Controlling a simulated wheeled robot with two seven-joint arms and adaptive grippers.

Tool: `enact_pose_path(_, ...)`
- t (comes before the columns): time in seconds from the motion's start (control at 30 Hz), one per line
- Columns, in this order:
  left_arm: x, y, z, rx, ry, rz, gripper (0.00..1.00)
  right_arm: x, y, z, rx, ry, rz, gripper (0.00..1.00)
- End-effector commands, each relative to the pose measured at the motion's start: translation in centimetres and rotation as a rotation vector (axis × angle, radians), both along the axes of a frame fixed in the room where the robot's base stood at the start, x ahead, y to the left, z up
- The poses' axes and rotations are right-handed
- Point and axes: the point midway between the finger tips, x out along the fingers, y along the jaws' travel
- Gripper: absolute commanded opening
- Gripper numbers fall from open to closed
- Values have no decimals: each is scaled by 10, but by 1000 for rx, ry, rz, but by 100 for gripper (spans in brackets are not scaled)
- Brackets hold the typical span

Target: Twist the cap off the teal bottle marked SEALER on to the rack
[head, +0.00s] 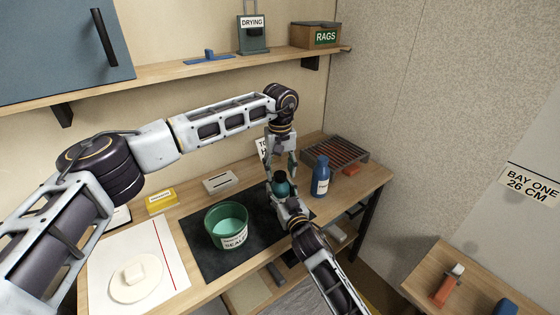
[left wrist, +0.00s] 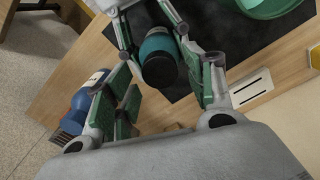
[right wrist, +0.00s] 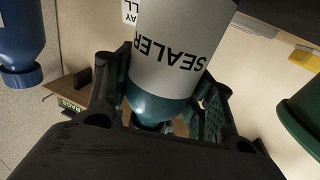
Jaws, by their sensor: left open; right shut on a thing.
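The teal bottle (head: 283,189) stands upright above the back right of the black mat. Its white SEALER label (right wrist: 175,50) appears upside down in the right wrist view. Its dark cap (left wrist: 160,71) is on its top. My right gripper (head: 284,197) is shut around the bottle's body. The wire rack (head: 336,150) is at the back right of the bench. Whether the bottle's base touches the mat is hidden.
A blue bottle (head: 320,176) stands close to the right of the teal one, before the rack. A green tub (head: 227,227) of pale liquid stands on the black mat (head: 205,262). A yellow box (head: 161,201) and a slotted block (head: 219,182) sit behind. A shelf (head: 190,69) hangs above.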

Motion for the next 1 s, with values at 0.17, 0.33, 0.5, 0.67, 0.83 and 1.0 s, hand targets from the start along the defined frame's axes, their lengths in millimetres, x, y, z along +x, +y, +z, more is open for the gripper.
enact_pose_path(0.17, 0, 0, -12, 0, 0, 0, 54, 0, 0, 0, 0, 0, 0, 0)
enact_pose_path(0.33, 0, 0, -16, 0, 0, 0, 54, 0, 0, 0, 0, 0, 0, 0)
enact_pose_path(0.5, 0, 0, -16, 0, -1, 0, 54, 0, 0, 0, 0, 0, 0, 0)
enact_pose_path(0.67, 0, 0, -16, 0, 0, 0, 41, 0, 0, 0, 0, 0, 0, 0)
enact_pose_path(0.83, 0, 0, -16, 0, 0, 0, 19, 0, 0, 0, 0, 0, 0, 0)
enact_pose_path(1.0, 0, 0, -15, 0, 0, 1, 6, 0, 0, 0, 0, 0, 0, 0)
